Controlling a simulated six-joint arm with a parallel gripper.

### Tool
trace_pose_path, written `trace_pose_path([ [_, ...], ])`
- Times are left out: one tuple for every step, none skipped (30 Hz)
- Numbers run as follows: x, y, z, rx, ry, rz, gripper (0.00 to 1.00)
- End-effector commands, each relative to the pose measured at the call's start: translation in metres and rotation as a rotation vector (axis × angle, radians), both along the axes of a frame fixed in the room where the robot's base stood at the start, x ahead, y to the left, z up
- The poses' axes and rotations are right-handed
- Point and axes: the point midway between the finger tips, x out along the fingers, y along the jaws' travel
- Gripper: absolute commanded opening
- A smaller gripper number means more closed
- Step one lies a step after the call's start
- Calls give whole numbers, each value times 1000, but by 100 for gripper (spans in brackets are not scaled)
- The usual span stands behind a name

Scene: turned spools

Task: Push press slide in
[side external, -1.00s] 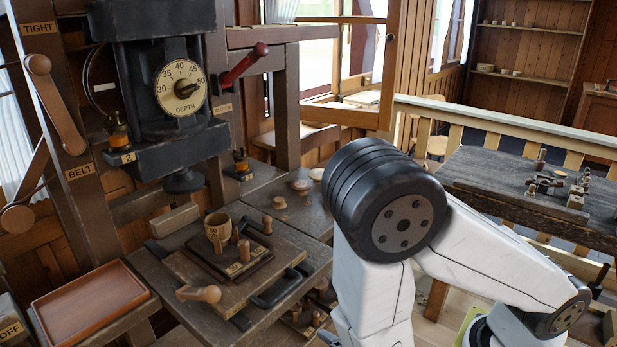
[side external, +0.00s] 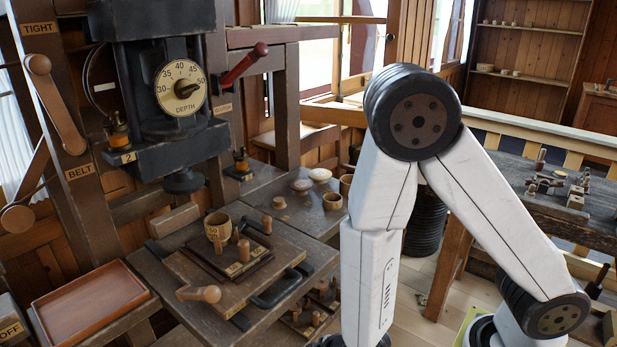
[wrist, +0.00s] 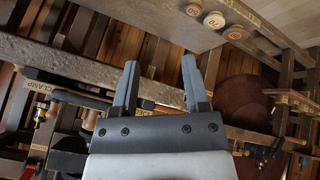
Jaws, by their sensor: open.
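The press (side external: 165,130) stands at the left in the side view, with a round depth dial (side external: 181,88) and a dark ram (side external: 184,181) at its bottom. The slide, a wooden board (side external: 195,271) with a dark handle (side external: 280,290) at its front edge, lies on the press table forward of the ram. On it sit a wooden cup (side external: 217,226) and several small pegs (side external: 244,250). My gripper (wrist: 160,65) shows in the wrist view, its two fingers apart with nothing held between them. In the side view it is below the frame.
A reddish tray (side external: 90,305) stands left of the slide. Small wooden pieces (side external: 320,175) sit on the table behind it. A dark workbench (side external: 480,180) with small parts stands at the right. The wrist view shows round numbered discs (wrist: 213,20) and a CLAMP label (wrist: 45,86).

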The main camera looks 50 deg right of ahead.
Motion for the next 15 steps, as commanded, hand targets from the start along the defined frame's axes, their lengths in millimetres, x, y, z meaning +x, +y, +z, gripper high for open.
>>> trace_pose_path([
  [1, -1, 2, 23, 16, -15, 58],
  [2, -1, 2, 35, 27, -22, 58],
  [2, -1, 3, 52, 42, -34, 58],
  [2, -1, 4, 63, 51, -41, 58],
  [3, -2, 5, 76, 61, -50, 58],
  [3, -2, 6, 89, 75, -59, 58],
  [3, -2, 8, 101, 85, -68, 58],
  [4, -3, 9, 110, 95, -75, 58],
  [4, -4, 10, 123, 109, -86, 58],
  [4, -5, 12, 133, 117, -93, 58],
  [5, -6, 13, 143, 127, -102, 58],
  [6, -7, 15, 154, 139, -112, 58],
  [6, -8, 17, 161, 147, -120, 58],
  [6, -9, 18, 170, 156, -128, 58],
  [7, -11, 20, 179, 168, -138, 58],
])
